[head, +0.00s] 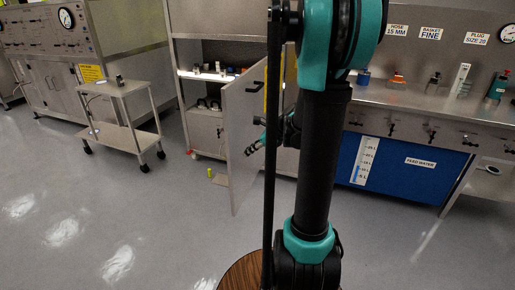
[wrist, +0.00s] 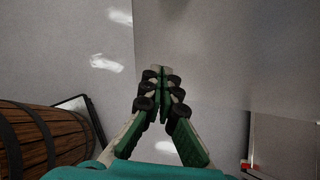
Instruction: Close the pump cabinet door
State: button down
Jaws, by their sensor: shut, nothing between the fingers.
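The pump cabinet door (head: 243,135) is a grey metal panel. It stands open, swung out from the cabinet (head: 205,75), whose shelves and small items show to its left. A yellow strip shows near the door's upper right. My gripper (head: 251,146) is at the door's right side in the head view, partly hidden by my arm. In the wrist view my gripper (wrist: 160,70) is shut and empty, its green fingers together in front of a large grey panel (wrist: 230,50), which looks like the door. I cannot tell whether the fingertips touch it.
A wooden barrel (wrist: 40,135) is at the wrist view's lower left; a wooden round top (head: 240,272) shows below my arm. A metal cart (head: 120,105) stands left of the cabinet. A small yellow-green object (head: 210,173) is near the door's foot. The left foreground floor is clear.

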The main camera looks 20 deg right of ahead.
aim_at(234, 155)
jog(key=shift+w+a, duration=0.4)
jog(key=shift+a, duration=0.2)
jog(key=shift+w+a, duration=0.4)
jog(key=shift+a, duration=0.2)
jog(key=shift+a, duration=0.1)
